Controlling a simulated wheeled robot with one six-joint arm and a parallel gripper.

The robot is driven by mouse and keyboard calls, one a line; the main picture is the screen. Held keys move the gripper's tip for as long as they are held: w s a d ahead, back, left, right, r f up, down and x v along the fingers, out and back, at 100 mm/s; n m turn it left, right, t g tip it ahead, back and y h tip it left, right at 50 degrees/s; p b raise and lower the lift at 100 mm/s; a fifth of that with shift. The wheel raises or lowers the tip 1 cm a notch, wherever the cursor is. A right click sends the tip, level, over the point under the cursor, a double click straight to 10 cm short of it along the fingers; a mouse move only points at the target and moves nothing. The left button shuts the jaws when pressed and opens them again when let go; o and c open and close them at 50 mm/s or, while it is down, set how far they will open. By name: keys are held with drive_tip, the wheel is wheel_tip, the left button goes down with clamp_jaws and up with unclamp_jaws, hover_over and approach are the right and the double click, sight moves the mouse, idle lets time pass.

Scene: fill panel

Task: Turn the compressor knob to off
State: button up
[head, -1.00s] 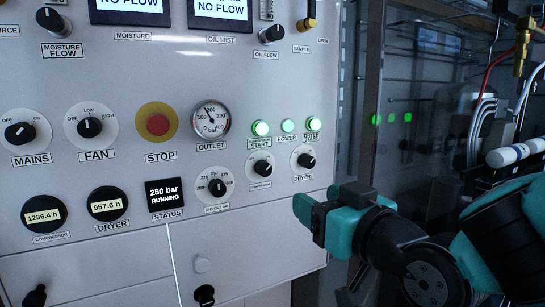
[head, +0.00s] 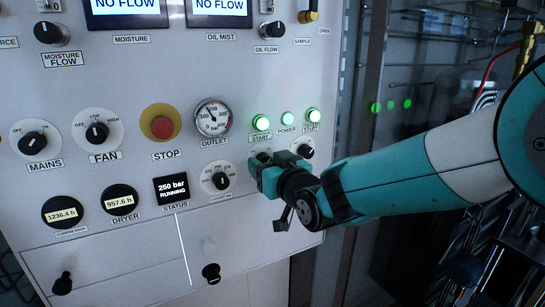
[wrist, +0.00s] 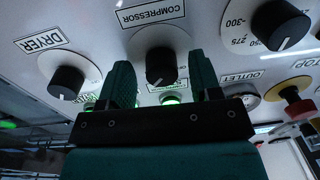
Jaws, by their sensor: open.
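The compressor knob (wrist: 160,66) is a black knob on a white round dial, under the upside-down COMPRESSOR label (wrist: 152,13) in the wrist view. My gripper (wrist: 163,82) is open, with one teal finger on each side of the knob. Both fingers look apart from the knob, though their depth against it is hard to judge. In the head view my gripper (head: 268,170) is in front of the compressor dial and hides most of it. Only the knob's top (head: 263,157) shows there. I cannot clearly read which setting it points to.
The dryer knob (head: 306,151) is just right of my gripper, and the cut-out pressure dial (head: 216,179) is just left. Lit green buttons (head: 261,123) are above. The red stop button (head: 161,127) and outlet gauge (head: 212,118) are farther left.

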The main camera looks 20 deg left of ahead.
drive_tip(key=shift+c, duration=0.2)
drive_tip(key=c, duration=0.9)
drive_tip(key=shift+f+b, duration=0.2)
drive_tip(key=shift+b, duration=0.5)
drive_tip(key=shift+w+d+r+n+t+h+b, duration=0.1)
drive_tip(key=shift+r+n+h+b, duration=0.05)
drive_tip(key=shift+n+b, duration=2.9)
drive_tip(key=shift+r+n+t+h+b, duration=0.1)
drive_tip(key=shift+r+n+h+b, duration=0.1)
drive_tip(key=shift+n+b, duration=2.9)
drive_tip(key=shift+w+d+r+n+t+h+b, duration=0.1)
drive_tip(key=shift+r+n+h+b, duration=0.05)
drive_tip(key=shift+n+b, duration=2.9)
drive_tip(key=shift+r+m+b, duration=0.1)
drive_tip(key=shift+m+b, duration=0.3)
drive_tip(key=shift+b, duration=0.25)
